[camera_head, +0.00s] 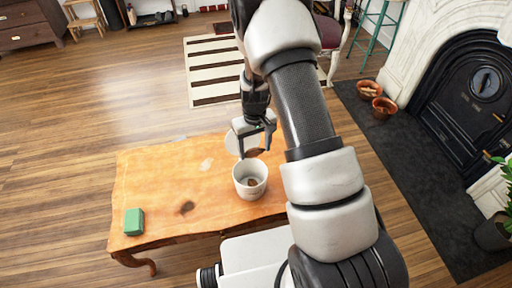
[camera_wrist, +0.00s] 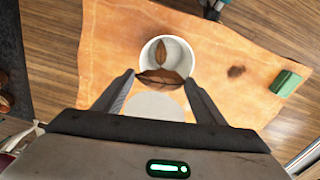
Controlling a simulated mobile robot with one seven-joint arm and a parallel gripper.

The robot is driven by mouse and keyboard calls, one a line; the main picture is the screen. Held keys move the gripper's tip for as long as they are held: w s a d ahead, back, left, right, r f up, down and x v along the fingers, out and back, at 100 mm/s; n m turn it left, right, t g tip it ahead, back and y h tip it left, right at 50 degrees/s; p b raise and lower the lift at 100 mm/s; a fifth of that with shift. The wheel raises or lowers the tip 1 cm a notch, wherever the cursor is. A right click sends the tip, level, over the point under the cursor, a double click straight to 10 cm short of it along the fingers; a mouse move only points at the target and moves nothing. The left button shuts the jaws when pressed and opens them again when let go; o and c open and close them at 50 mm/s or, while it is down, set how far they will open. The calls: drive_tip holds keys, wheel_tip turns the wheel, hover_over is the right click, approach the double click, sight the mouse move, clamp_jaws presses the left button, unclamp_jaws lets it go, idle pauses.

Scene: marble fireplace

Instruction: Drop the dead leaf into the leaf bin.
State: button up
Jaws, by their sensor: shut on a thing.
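My gripper (camera_head: 254,150) is shut on a brown, curled dead leaf (camera_wrist: 160,78), held flat between the fingertips. The leaf bin (camera_head: 250,188), a white round tub, stands upright on the wooden table just below and nearer the robot's body than the gripper. In the wrist view the bin (camera_wrist: 181,46) lies just beyond the fingertips, and the held leaf overlaps its near rim in the picture. Another brown leaf (camera_wrist: 162,52) lies inside the bin. How high the held leaf is above the rim I cannot tell exactly.
A white disc (camera_wrist: 155,106) lies on the table (camera_head: 150,180) behind the bin. A green block (camera_head: 133,222) sits at the left corner. A dark mark (camera_head: 187,207) shows on the wood. Terracotta pots (camera_head: 383,108) stand by the fireplace. The table's left half is mostly clear.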

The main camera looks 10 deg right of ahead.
sight(254, 150)
wheel_tip(254, 150, down, 6)
drive_tip(key=b, duration=0.3)
drive_tip(key=shift+r, duration=0.15)
drive_tip(key=o, duration=1.1)
wheel_tip(254, 150, up, 17)
drive_tip(key=shift+r+p, duration=0.2)
drive_tip(key=shift+p, duration=0.95)
